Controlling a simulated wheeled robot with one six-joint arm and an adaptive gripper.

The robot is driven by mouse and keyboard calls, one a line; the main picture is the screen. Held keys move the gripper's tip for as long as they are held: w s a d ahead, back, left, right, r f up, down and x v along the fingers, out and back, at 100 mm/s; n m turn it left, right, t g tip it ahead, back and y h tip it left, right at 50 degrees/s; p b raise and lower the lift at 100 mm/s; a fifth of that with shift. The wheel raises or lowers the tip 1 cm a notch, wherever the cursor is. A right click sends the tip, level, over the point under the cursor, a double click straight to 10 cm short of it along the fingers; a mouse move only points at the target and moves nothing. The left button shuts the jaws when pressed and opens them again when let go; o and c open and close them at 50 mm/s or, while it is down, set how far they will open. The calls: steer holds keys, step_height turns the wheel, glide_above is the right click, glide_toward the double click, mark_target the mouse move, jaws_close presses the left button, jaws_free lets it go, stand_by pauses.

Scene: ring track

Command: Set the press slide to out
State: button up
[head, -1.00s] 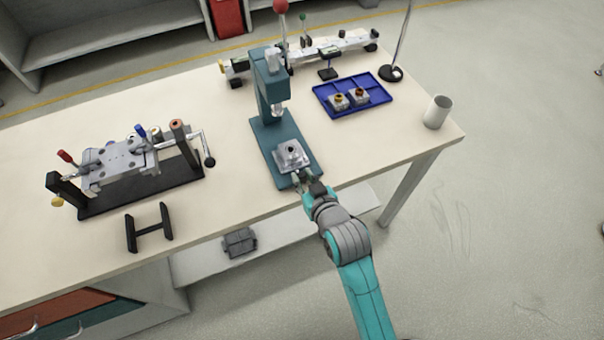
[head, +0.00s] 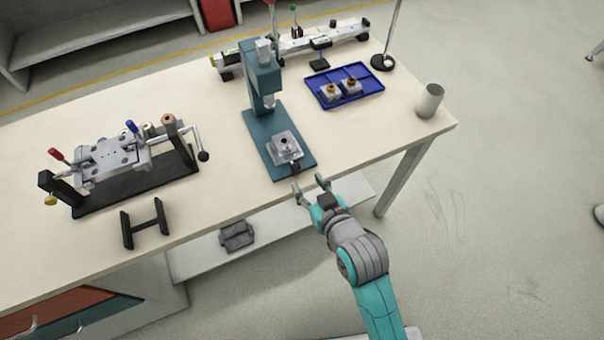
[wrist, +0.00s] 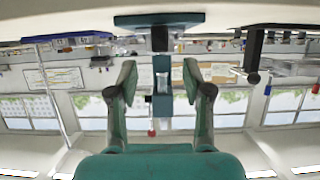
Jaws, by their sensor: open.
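The teal press (head: 262,85) stands on the table with its base running toward the front edge. Its press slide, a grey metal block with a dark hole (head: 285,146), sits on the front part of the base, forward of the ram (head: 269,101). A small black handle (head: 295,168) is at the slide's front, by the base's front edge. My gripper (head: 309,185) is open and empty, just in front of the handle and apart from it. In the wrist view, which is upside down, the black handle (wrist: 159,39) lies beyond and between my open fingers (wrist: 158,76).
A clamp fixture (head: 118,160) and a black H-shaped stand (head: 145,224) are on the left. Floor in front of the table is free on the right.

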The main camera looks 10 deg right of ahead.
steer(key=shift+v, duration=2.6)
steer(key=s+d+m+h, duration=0.1)
steer(key=s+d, duration=0.2)
steer(key=s, duration=0.6)
steer(key=s+d+m+t+h, duration=0.1)
steer(key=s+d, duration=0.3)
steer(key=s, duration=0.5)
steer(key=s+d+m+t+h, duration=0.1)
steer(key=s+d+h, duration=0.1)
steer(key=s, duration=0.7)
steer(key=shift+s+d+f+m, duration=0.3)
steer(key=shift+s+d+f, duration=0.1)
steer(key=shift+d, duration=0.5)
